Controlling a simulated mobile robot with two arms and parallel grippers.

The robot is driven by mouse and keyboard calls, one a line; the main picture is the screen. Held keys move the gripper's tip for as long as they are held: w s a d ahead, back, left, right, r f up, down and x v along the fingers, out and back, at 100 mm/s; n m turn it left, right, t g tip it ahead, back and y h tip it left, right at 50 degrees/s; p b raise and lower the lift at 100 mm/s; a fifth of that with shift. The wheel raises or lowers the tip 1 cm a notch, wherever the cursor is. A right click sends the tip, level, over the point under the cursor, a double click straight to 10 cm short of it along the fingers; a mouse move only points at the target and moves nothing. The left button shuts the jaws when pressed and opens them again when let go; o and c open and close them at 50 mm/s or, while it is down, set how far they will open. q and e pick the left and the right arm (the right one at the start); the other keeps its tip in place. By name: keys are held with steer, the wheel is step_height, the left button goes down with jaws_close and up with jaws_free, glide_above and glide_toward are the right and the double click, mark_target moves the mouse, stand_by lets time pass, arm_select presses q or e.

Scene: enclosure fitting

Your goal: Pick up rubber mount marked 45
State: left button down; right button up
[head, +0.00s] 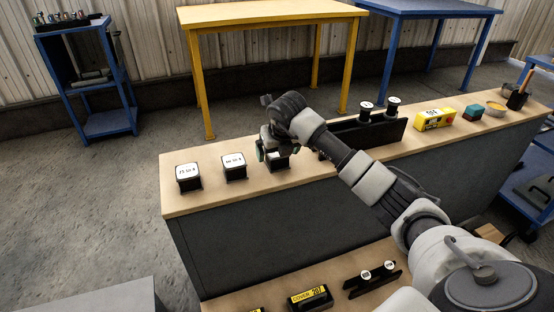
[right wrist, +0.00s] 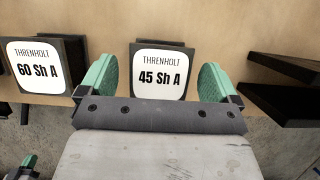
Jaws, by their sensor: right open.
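The rubber mount marked 45 Sh A (right wrist: 160,72) is a dark block with a white label. In the head view it (head: 278,160) is the rightmost of three such blocks on the counter, partly hidden by my right gripper (head: 271,148). In the right wrist view my right gripper (right wrist: 160,88) is open, with one green finger pad on each side of the block and gaps between. The block still rests on the counter. A green and dark piece at that view's lower left looks like part of my left gripper (right wrist: 22,168); its jaws cannot be made out.
The mount marked 60 Sh A (right wrist: 38,66) stands to the left, and another labelled block (head: 188,178) stands farther left. A black holder (head: 375,134) with two white-topped parts stands to the right.

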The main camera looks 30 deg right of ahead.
steer(key=shift+r, duration=0.1)
steer(key=c, duration=1.2)
steer(key=shift+c, duration=0.2)
